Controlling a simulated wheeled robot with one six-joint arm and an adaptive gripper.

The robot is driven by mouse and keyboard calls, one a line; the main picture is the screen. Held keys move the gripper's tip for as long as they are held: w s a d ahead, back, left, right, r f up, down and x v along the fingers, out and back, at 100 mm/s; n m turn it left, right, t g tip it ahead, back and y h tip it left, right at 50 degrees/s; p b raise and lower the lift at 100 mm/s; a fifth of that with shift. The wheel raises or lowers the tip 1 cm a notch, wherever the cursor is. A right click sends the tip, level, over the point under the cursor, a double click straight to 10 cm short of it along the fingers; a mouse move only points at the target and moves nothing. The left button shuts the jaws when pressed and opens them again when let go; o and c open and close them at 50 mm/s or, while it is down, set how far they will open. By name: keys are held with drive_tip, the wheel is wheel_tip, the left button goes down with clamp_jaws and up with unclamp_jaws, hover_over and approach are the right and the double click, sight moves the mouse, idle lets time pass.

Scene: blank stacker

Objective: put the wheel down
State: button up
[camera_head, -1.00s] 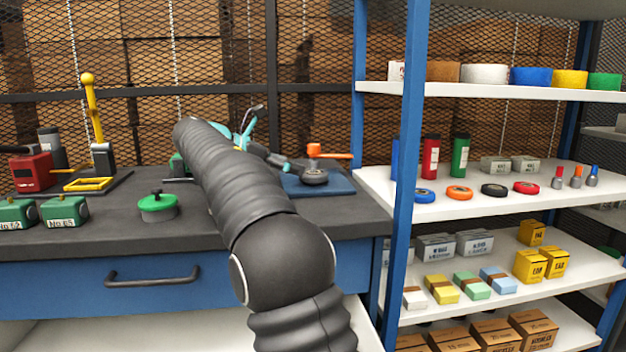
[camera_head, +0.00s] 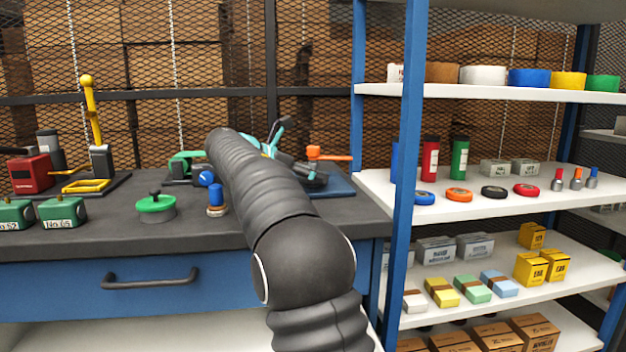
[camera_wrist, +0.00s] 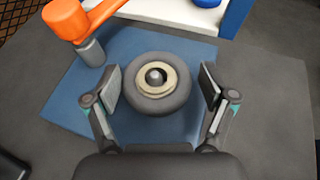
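The wheel (camera_wrist: 157,82), a dark grey tyre with a pale hub and a dark central knob, lies flat on the blue mat (camera_wrist: 67,103) in the wrist view. My gripper (camera_wrist: 159,86) is open around it, one finger on each side. A narrow gap shows between each finger pad and the tyre. In the head view, the blue mat (camera_head: 340,187) is at the right end of the dark bench. My arm and gripper largely cover the wheel there.
A blue-topped stamp (camera_head: 216,198) and a green-lidded tin (camera_head: 155,207) stand left of my arm. A shelf rack (camera_head: 410,150) with a blue post stands just right of the bench.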

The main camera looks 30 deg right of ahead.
drive_tip(key=c, duration=0.7)
drive_tip(key=shift+r+p, duration=0.3)
drive_tip(key=shift+r, duration=0.5)
drive_tip(key=shift+c, duration=0.2)
wheel_tip(320, 180, up, 2)
drive_tip(key=shift+r+p, duration=0.25)
drive_tip(key=shift+p, duration=0.25)
drive_tip(key=s+d+r, duration=0.7)
drive_tip(key=s+d, duration=0.1)
drive_tip(key=shift+s, duration=0.35)
